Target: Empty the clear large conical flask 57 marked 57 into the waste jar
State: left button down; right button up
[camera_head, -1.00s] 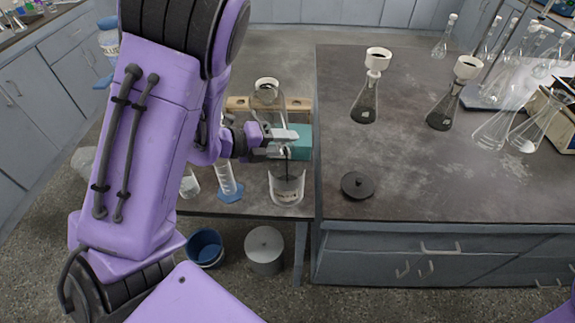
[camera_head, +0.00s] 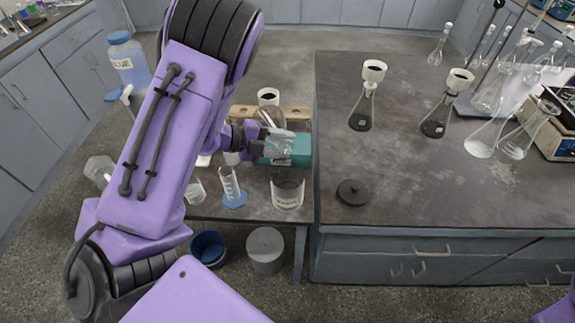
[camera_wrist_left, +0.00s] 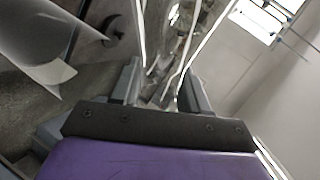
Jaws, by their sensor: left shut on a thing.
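The waste jar (camera_head: 287,193), a clear jar with a pale label, stands open on the lower bench near its front edge. My left gripper (camera_head: 280,139) is above and behind it, shut on a clear glass flask. In the left wrist view the gripper fingers (camera_wrist_left: 158,95) close around clear glass of the flask (camera_wrist_left: 172,50). Its outline is faint in the head view, and I cannot read a 57 on it. No stream shows between flask and jar. My right gripper is out of view.
A black lid (camera_head: 353,192) lies on the higher bench, right of the jar. A teal box (camera_head: 298,148) and wooden rack (camera_head: 296,113) stand behind the jar. A measuring cylinder (camera_head: 230,185) stands left. Two funnel-topped flasks (camera_head: 362,108) (camera_head: 437,118) stand farther back right.

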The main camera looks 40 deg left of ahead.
aim_at(277, 125)
pick_arm(q)
jog(key=r+n+h+p, duration=0.1)
jog(key=p, duration=0.1)
jog(key=a+r+n+p, duration=0.1)
jog(key=r+p, duration=0.1)
jog(key=r+n+g+h+p, duration=0.1)
jog(key=r+n+p, duration=0.1)
jog(key=p, duration=0.1)
jog(key=shift+w+a+r+h, duration=0.2)
jog(key=shift+r+h, duration=0.05)
jog(key=shift+h, duration=0.05)
jog(key=shift+w+a+r+n+h, duration=0.2)
jog(key=shift+r+n+h, duration=0.1)
jog(key=shift+n, duration=0.4)
jog(key=w+a+n, duration=0.1)
jog(key=a+r+n+h, duration=0.1)
jog(key=n, duration=0.1)
jog(key=w+a+r+n+h+b, duration=0.1)
jog(key=shift+w+a+n, duration=0.3)
jog(key=shift+w+n, duration=0.05)
jog(key=shift+n, duration=0.05)
jog(key=shift+w+a+r+n+h, duration=0.3)
jog(key=shift+a+n+h, duration=0.1)
jog(key=shift+n, duration=0.3)
